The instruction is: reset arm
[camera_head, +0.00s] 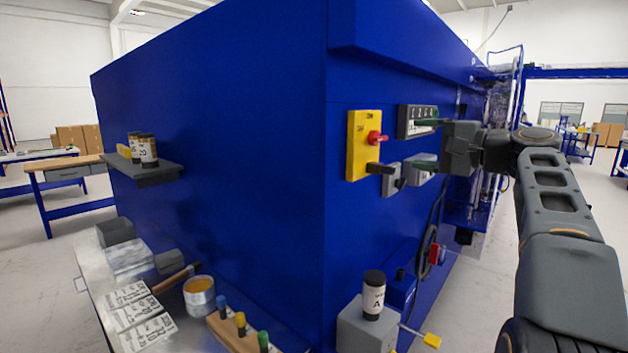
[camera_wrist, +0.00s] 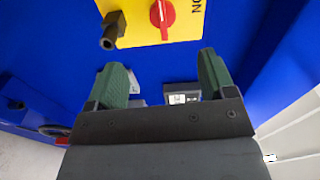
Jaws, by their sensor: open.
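My gripper (camera_head: 428,144) is open and empty in front of the blue machine's right face. In the wrist view its two green-padded fingers (camera_wrist: 167,85) stand wide apart with nothing between them. A yellow switch panel (camera_head: 357,155) with a red rotary knob (camera_head: 376,138) is just left of the gripper in the head view. In the wrist view the yellow panel (camera_wrist: 190,22) and the red knob (camera_wrist: 162,14) lie beyond the fingertips, apart from them. Small grey boxes on the machine face are partly hidden behind the gripper.
The blue machine (camera_head: 220,130) fills the middle. A dark shelf (camera_head: 150,170) holds small jars. A metal table (camera_head: 100,290) at lower left bears blocks, labelled sheets and a tin (camera_head: 199,296). A jar marked A (camera_head: 373,297) stands on a grey block (camera_head: 362,330). Open floor lies at right.

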